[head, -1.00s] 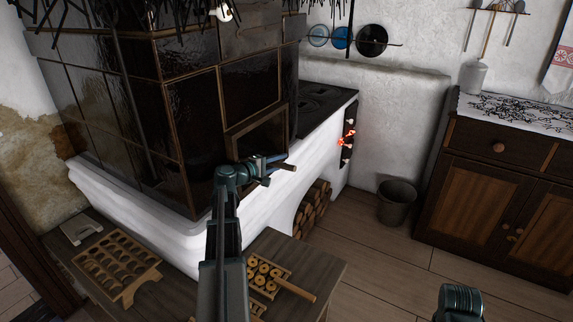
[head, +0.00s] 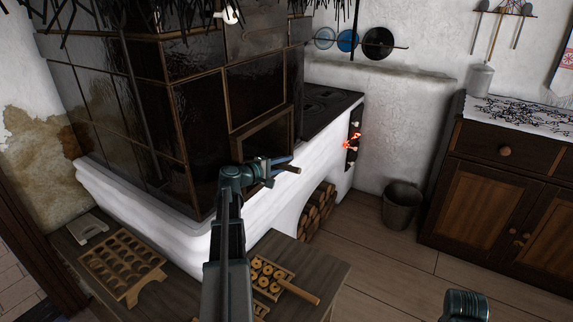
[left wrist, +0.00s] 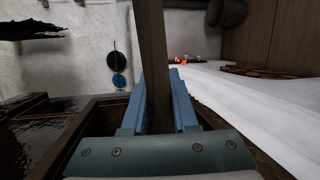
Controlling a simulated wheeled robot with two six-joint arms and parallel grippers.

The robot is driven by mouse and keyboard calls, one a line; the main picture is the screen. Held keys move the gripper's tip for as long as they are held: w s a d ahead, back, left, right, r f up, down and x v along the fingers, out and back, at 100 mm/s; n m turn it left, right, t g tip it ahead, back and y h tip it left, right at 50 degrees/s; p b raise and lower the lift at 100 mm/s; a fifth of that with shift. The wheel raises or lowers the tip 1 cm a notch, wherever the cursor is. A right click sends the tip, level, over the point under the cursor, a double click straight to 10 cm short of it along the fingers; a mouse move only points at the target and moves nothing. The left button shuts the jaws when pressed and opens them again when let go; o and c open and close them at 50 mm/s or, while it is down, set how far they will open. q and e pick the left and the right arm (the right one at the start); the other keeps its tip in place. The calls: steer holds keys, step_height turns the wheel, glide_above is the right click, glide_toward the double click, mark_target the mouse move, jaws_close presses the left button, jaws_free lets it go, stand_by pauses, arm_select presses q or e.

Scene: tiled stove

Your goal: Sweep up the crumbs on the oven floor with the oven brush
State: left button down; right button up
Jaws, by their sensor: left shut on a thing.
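My left gripper (head: 274,167) is shut on a wooden stick, which I take to be the oven brush handle (left wrist: 152,55). A short brown end of it (head: 292,169) sticks out past the blue fingers in the head view. No bristles show. The gripper is in front of the lower edge of the framed opening (head: 290,118) in the dark tiled stove (head: 205,120). The oven floor and any crumbs are hidden. Only a joint of my right arm shows at the bottom right; its gripper is out of view.
A white ledge (head: 325,155) and black cooktop (head: 328,103) adjoin the stove. A bucket (head: 401,207) and dark cabinet (head: 480,190) stand right. Floor between is clear.

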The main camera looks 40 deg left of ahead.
arm_select(q)
steer(key=shift+d, duration=2.4)
steer(key=a+r+p, duration=0.1)
steer(key=a, duration=0.6)
steer(key=shift+w+y, duration=0.15)
steer(key=shift+y, duration=0.15)
arm_select(e)
steer(key=shift+r, duration=0.6)
arm_select(q)
steer(key=shift+d, duration=0.6)
arm_select(e)
steer(key=shift+a+r, duration=0.15)
steer(key=shift+a, duration=0.2)
